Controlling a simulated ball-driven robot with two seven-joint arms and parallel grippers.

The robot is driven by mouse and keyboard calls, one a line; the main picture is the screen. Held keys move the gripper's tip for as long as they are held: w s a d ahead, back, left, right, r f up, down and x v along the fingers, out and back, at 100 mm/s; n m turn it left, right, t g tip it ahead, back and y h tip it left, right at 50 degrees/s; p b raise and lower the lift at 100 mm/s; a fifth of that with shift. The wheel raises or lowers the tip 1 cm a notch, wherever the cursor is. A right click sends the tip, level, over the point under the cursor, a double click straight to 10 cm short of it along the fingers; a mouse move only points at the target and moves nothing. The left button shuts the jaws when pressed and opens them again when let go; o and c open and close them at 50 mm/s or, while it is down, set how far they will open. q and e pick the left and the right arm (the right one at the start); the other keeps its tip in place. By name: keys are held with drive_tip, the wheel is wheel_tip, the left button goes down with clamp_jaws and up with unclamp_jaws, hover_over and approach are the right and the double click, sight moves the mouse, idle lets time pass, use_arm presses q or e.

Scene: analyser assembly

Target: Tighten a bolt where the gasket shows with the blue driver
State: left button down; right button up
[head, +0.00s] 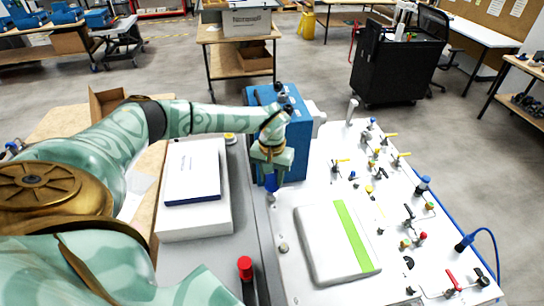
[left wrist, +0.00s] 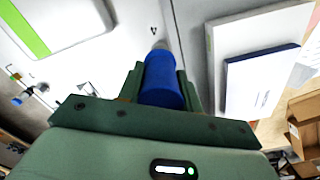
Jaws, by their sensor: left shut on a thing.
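My left gripper (head: 271,172) is shut on the blue driver (head: 271,183), which points down over the left edge of the white panel (head: 300,190). In the left wrist view the driver's blue handle (left wrist: 163,80) sits between the green fingers (left wrist: 160,88). Its grey tip end points away from the gripper, near a small dark mark on the white surface. I cannot tell whether the tip touches anything. A small grey round part (head: 283,248) is on the panel's left side; I cannot tell if it is a bolt. No gasket can be made out. My right gripper is not in view.
A white cover with a green stripe (head: 352,238) lies on the panel. Several valves and fittings (head: 370,188) crowd its right side. A blue box (head: 297,120) stands behind the gripper. A white box (head: 196,218) with a blue-and-white one on it lies left. A red knob (head: 245,265) stands in front.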

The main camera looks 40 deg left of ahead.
use_arm(q)
drive_tip(key=c, duration=1.1)
unclamp_jaws()
drive_tip(key=shift+o, duration=0.2)
drive_tip(key=n, duration=0.1)
drive_tip(key=n+p, duration=0.1)
drive_tip(key=n, duration=0.1)
drive_tip(key=n+p, duration=0.1)
drive_tip(key=shift+r+n, duration=0.25)
drive_tip(key=shift+n, duration=0.05)
drive_tip(key=n+p, duration=0.1)
drive_tip(key=n, duration=0.3)
drive_tip(key=shift+n, duration=0.3)
drive_tip(key=n+p, duration=0.2)
drive_tip(key=n, duration=0.4)
drive_tip(key=shift+n, duration=0.4)
drive_tip(key=n+p, duration=0.1)
drive_tip(key=n, duration=0.3)
drive_tip(key=shift+n, duration=0.3)
drive_tip(key=n+p, duration=0.1)
drive_tip(key=n, duration=0.2)
drive_tip(key=shift+f, duration=0.15)
drive_tip(key=shift+f+n, duration=0.1)
drive_tip(key=shift+n, duration=0.2)
